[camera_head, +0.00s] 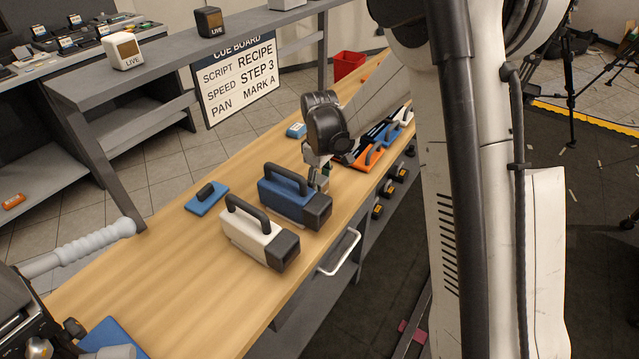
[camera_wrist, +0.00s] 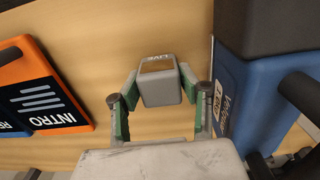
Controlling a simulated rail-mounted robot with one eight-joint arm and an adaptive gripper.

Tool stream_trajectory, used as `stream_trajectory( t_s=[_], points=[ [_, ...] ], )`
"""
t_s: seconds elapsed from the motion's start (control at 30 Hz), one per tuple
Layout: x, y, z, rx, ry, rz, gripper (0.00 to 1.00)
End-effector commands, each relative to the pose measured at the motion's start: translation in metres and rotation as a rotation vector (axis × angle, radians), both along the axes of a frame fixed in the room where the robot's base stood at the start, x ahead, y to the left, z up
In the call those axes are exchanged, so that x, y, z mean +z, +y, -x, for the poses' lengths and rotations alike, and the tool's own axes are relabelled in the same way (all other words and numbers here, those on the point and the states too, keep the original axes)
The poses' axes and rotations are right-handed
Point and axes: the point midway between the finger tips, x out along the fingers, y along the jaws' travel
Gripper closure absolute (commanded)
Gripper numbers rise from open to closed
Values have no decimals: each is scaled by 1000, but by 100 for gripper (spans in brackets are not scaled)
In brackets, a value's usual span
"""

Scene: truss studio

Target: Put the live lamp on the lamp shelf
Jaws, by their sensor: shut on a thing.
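The live lamp, a small grey box with an amber face and the word LIVE, shows in the wrist view (camera_wrist: 161,88). My gripper (camera_wrist: 160,80) is shut on it, with one green-padded finger on each side. In the head view my gripper (camera_head: 319,178) is low over the wooden table, just behind the blue camera-like case; it mostly hides the lamp there. I cannot tell whether the lamp touches the table. The grey shelf (camera_head: 172,52) at the back left carries a white LIVE lamp (camera_head: 125,50) and a dark LIVE lamp (camera_head: 209,21).
The blue case (camera_head: 283,197) and a white case (camera_head: 252,232), both with handles, stand on the table (camera_head: 190,270) close to my gripper. An orange INTRO board (camera_wrist: 40,90) lies on its other side. A cue board (camera_head: 238,75) hangs below the shelf.

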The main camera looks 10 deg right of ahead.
Motion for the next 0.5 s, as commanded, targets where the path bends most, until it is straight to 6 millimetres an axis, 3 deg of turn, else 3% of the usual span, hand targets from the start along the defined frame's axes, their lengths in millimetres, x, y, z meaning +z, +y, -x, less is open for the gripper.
stream_trajectory(
  t_s=[0.33, 0.37, 0.5],
  points=[
    [-4, 0, 0, 0, 0, 0, 91],
    [-3, 0, 0, 0, 0, 0, 60],
    [-2, 0, 0, 0, 0, 0, 45]
  ],
)
